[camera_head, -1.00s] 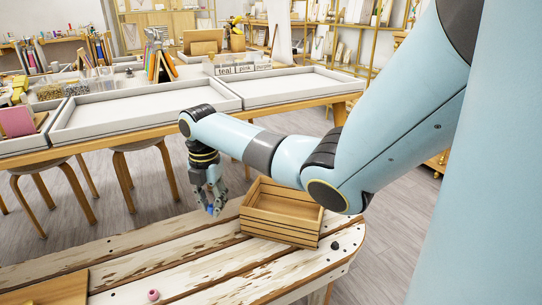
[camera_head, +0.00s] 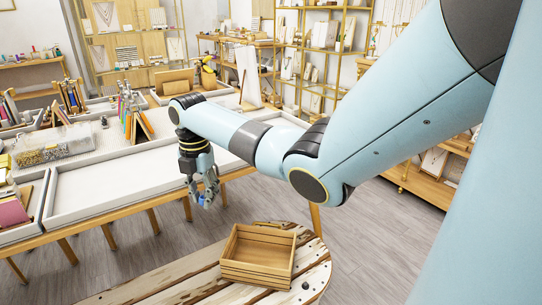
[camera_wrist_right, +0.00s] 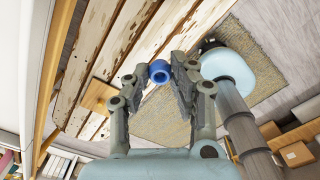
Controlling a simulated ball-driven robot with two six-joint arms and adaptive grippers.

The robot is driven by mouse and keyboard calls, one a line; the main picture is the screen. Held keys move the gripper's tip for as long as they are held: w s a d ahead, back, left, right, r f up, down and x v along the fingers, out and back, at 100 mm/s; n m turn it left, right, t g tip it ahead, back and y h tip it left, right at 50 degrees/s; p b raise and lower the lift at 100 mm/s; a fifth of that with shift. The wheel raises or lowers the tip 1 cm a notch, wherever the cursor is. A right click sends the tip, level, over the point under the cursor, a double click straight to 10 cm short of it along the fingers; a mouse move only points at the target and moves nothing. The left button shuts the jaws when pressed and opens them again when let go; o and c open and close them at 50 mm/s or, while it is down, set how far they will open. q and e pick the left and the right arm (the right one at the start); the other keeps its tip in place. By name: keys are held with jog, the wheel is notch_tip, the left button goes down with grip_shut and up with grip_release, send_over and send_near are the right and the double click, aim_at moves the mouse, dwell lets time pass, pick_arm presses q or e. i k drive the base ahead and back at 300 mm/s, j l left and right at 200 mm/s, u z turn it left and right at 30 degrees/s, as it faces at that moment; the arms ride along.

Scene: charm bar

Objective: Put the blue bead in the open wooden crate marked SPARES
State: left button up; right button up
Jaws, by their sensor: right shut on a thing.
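The blue bead (camera_wrist_right: 159,71) is held between the fingertips of my right gripper (camera_wrist_right: 159,80) in the right wrist view. In the head view my right gripper (camera_head: 205,194) points down, with a little blue of the bead (camera_head: 206,205) at its tips. It is in the air to the left of the open wooden crate (camera_head: 285,280). The crate is on the near table and looks empty; no SPARES marking can be read. My left gripper does not show.
The crate stands on a worn plank table (camera_head: 190,286) near its rounded end, by a small dark item (camera_head: 305,285). White trays (camera_head: 115,185) on a long counter lie behind and to the left. Shelves stand at the back.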

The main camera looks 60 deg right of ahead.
aim_at(262, 251)
jog(key=z, duration=0.85)
